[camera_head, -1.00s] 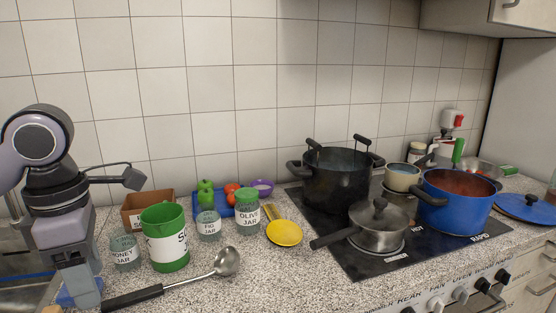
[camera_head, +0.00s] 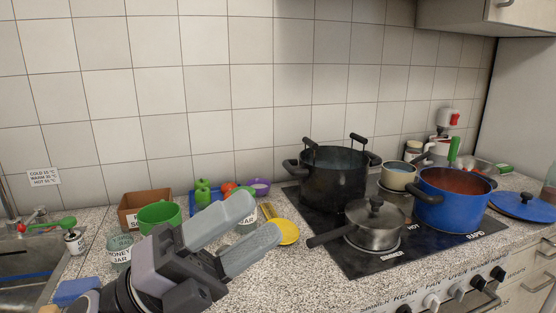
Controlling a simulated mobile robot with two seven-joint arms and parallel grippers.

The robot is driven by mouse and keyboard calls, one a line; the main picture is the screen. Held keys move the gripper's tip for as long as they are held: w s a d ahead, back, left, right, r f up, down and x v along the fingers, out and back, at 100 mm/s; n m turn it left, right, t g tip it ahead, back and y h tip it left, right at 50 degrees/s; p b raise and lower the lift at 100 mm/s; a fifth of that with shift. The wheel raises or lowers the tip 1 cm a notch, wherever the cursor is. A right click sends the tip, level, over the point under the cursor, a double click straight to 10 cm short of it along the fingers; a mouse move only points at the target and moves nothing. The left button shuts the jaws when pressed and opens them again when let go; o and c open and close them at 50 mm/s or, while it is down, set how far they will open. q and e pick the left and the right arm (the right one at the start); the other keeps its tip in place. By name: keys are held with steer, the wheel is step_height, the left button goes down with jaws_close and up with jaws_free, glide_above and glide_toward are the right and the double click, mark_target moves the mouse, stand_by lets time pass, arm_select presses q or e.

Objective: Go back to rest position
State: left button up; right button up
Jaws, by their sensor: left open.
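My left gripper (camera_head: 252,230) reaches in from the bottom left of the head view. Its two pale fingers are apart with nothing between them, and they point right over the counter. The ladle on the counter is hidden behind my arm. My right gripper is not in view.
A black stockpot (camera_head: 333,180), a steel saucepan (camera_head: 374,228) and a blue pot (camera_head: 452,200) stand on the hob. A yellow spoon (camera_head: 287,232) lies left of it. A sink (camera_head: 25,270) is at far left. Some counter (camera_head: 300,285) in front is clear.

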arm_select(q)
steer(key=w+a+f+n+t+y, duration=0.3)
steer(key=a+f+n+t+y, duration=0.4)
steer(key=n+y, duration=0.5)
steer(key=w+a+f+n+t+y, duration=0.4)
steer(key=a+f+n+y, duration=0.5)
steer(key=n, duration=0.7)
steer(key=s+a+f+n+g+y, duration=0.2)
steer(key=s+f+n+g, duration=0.35)
steer(key=f, duration=0.75)
steer(key=s+a+f+g, duration=0.1)
steer(key=s+f+g, duration=0.35)
steer(key=s, duration=0.35)
steer(key=s+a+f+g, duration=0.1)
steer(key=s+f+g, duration=0.35)
steer(key=s, duration=0.45)
steer(key=w+d+f+t+h+b, duration=0.1)
steer(key=w+d+f+t+h, duration=0.1)
steer(key=w+f+t, duration=0.5)
step_height(320, 180, down, 4)
steer(key=shift+d+f, duration=0.15)
steer(key=shift+d, duration=0.55)
